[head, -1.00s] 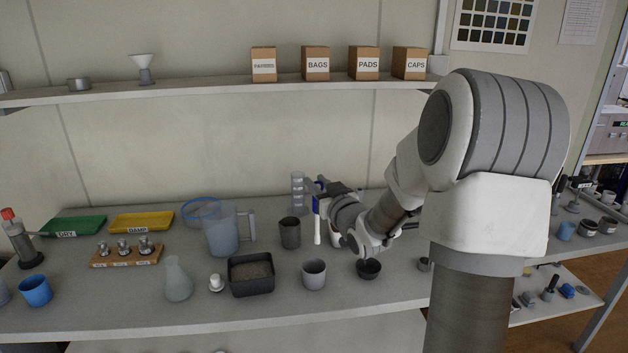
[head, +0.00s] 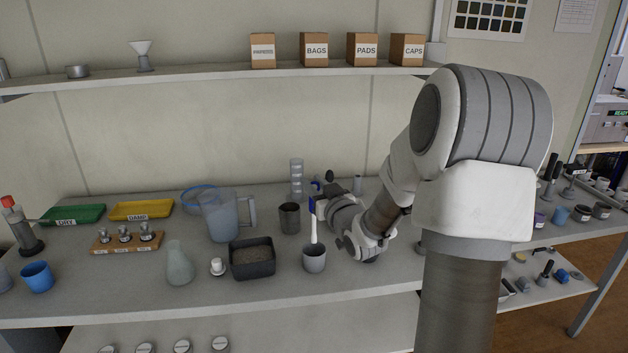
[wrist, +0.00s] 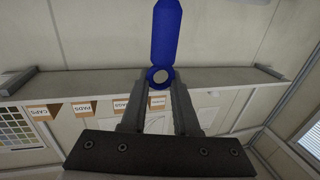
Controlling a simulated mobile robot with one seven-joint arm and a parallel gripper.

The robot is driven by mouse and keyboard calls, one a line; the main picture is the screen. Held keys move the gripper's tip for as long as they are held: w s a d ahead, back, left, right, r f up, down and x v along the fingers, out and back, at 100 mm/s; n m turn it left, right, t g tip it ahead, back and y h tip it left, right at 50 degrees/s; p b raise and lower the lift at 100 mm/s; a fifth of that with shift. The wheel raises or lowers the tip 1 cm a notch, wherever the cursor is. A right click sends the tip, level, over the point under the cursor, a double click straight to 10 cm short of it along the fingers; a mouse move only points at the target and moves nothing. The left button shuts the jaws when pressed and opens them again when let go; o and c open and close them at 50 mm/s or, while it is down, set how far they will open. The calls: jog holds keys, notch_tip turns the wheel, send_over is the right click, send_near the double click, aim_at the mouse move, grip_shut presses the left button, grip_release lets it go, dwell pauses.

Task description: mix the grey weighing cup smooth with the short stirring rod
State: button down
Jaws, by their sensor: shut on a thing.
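My gripper (head: 319,203) is shut on the stirring rod (head: 313,230), which has a blue handle and a white shaft. In the wrist view the blue handle (wrist: 164,35) stands between the fingers (wrist: 157,88). The rod hangs nearly upright over the grey weighing cup (head: 314,261), which stands on the bench near its front edge. The lower end of the shaft meets the cup's mouth in the head view. I cannot tell how far inside it reaches. The cup's contents are not visible.
A dark tub of soil (head: 252,273) stands just left of the cup, and a dark metal beaker (head: 290,219) behind it. A clear jug (head: 220,217) and a pale flask (head: 179,264) are farther left. My wrist mostly hides a dark bowl at the right.

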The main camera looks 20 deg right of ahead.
jog(key=shift+f+b, duration=3.05)
jog(key=shift+f, duration=0.5)
jog(key=shift+f+b, duration=0.55)
jog(key=shift+b, duration=0.1)
jog(key=shift+r, duration=0.1)
